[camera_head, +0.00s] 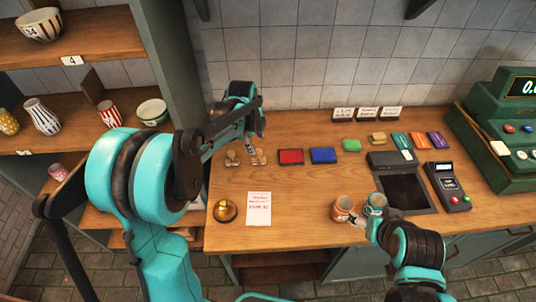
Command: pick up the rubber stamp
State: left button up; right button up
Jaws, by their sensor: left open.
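Small rubber stamps with wooden handles stand on the counter left of the ink pads: one stamp (233,158) at left, another stamp (259,158) at right. My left gripper (258,133) is open and points down just above and behind them, close to the right stamp. Whether its fingers touch that stamp is hard to tell. The stamps' bases are partly hidden. My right gripper (362,219) is low at the counter's front edge, beside an orange patterned cup (343,207). Its fingers are too small to read.
A red ink pad (291,157) and a blue ink pad (323,155) lie right of the stamps. A brass bell (225,211) and a paper slip (259,209) lie in front. A card terminal (448,187) and green register (500,130) stand at right. The counter middle is clear.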

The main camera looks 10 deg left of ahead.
aim_at(258, 151)
pick_arm(q)
jog(key=f, duration=0.2)
jog(key=shift+w+a+f+b, duration=0.1)
jog(key=shift+a+f+b, duration=0.1)
jog(key=shift+f+b, duration=0.2)
jog(key=x, duration=0.1)
jog(key=b+x, duration=0.1)
jog(key=x, duration=0.2)
jog(key=shift+d+f, duration=0.25)
jog(key=shift+d, duration=0.15)
jog(key=shift+f+b, duration=0.2)
jog(key=shift+b, duration=0.1)
jog(key=shift+r, duration=0.1)
grip_shut()
